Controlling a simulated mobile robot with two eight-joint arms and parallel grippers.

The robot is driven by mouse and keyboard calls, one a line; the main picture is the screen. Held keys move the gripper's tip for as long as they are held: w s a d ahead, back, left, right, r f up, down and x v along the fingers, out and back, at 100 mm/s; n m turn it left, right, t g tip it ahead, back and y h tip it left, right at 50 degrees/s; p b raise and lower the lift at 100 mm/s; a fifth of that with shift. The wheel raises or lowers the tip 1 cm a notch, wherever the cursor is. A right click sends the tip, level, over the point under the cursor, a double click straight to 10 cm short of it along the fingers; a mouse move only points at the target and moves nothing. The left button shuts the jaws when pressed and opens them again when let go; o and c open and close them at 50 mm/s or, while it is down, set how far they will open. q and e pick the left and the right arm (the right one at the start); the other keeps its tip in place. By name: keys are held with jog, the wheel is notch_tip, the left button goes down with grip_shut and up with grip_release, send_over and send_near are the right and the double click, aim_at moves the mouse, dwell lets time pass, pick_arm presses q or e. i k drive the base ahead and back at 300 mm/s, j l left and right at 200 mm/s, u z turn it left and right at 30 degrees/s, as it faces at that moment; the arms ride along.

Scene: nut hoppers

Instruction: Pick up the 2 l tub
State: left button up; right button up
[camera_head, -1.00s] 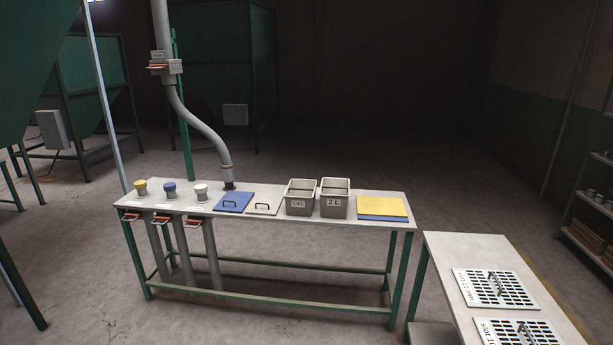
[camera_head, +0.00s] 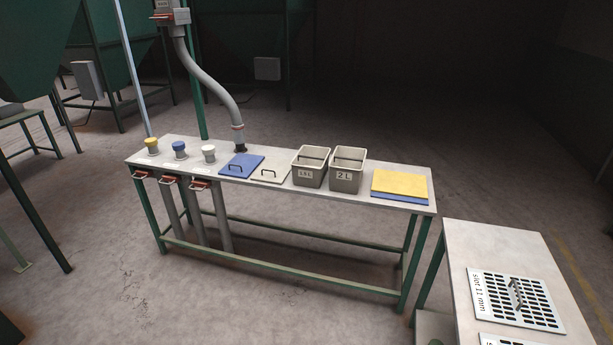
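The 2 l tub (camera_head: 346,179) is a grey, open-topped tub with a white "2 L" label on its front. It stands upright on the light-topped bench (camera_head: 398,200), right of centre in the head view. A similar grey tub (camera_head: 309,175), with a label that is hard to read, stands close to its left. Both tubs have a bar across the top. Neither of my grippers shows in the head view.
Left of the tubs lie a white lid (camera_head: 268,175) and a blue lid (camera_head: 240,164), under a hanging hose (camera_head: 222,98). Yellow and blue sheets (camera_head: 400,184) lie to the right. A second table (camera_head: 492,246) with slotted grids (camera_head: 517,299) stands at front right. Open floor lies before the bench.

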aim_at(346, 165)
jog(key=i+z, duration=0.1)
jog(key=i, duration=0.5)
jog(key=i+j+z, duration=0.15)
jog(key=i, duration=0.45)
jog(key=i+j+z, duration=0.1)
jog(key=i, duration=0.5)
jog(key=i+j+z, duration=0.15)
jog(key=i, duration=0.45)
